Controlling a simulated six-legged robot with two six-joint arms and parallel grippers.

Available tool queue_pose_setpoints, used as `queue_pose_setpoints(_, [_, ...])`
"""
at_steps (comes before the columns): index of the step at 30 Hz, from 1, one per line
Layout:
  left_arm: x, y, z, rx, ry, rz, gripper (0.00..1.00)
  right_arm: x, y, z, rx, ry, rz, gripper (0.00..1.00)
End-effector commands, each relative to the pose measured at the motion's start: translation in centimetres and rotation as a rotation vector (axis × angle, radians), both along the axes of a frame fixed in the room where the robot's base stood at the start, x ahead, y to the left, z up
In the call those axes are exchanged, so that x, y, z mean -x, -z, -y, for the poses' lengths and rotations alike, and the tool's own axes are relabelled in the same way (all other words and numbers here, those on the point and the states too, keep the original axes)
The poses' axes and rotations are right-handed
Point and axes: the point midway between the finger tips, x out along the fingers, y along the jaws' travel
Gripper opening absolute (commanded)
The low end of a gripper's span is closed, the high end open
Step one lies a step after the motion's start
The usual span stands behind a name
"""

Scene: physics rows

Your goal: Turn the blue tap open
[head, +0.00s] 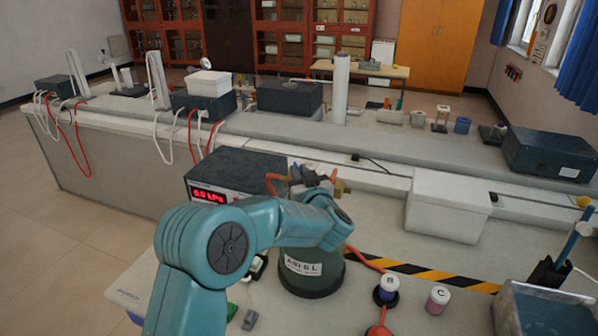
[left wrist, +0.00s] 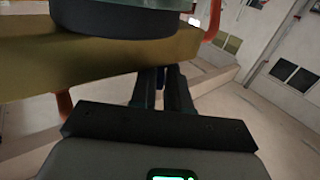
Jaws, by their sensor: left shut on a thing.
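The blue tap shows only as a small dark blue sliver (left wrist: 163,76) between my fingers in the left wrist view; most of it is hidden. My left gripper (left wrist: 164,88) is shut on it, its two dark fingers reaching up under a wide brass-coloured part (left wrist: 110,60). In the head view my teal left arm reaches over a dark green vessel (head: 311,278) with a white label. The grey and brass fittings (head: 340,187) stand above the vessel, partly behind my arm, and the tap cannot be made out there. My right gripper is not in view.
A box with a red lit display (head: 209,195) stands left of the vessel. Bottles B (head: 387,289) and C (head: 438,299) stand to its right, near an orange hose (head: 366,262). A white box (head: 448,207) is further back. Yellow-black tape (head: 440,275) crosses the bench.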

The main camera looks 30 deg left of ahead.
Motion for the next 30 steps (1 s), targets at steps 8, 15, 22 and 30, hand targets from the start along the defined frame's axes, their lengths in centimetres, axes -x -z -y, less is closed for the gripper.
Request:
queue_pose_setpoints(8, [-0.1,-0.4,0.0,-0.004,-0.013,0.009,0.00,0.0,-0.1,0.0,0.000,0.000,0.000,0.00])
queue_pose_setpoints(15, [0.0,-0.4,0.0,-0.005,-0.013,0.009,0.32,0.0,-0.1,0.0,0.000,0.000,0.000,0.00])
queue_pose_setpoints(22, [-0.1,-0.2,0.0,-0.003,-0.012,0.006,0.35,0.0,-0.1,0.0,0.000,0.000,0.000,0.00])
queue_pose_setpoints(30, [1.3,0.1,1.9,-0.001,-0.008,0.005,0.35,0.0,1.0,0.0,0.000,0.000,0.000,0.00])
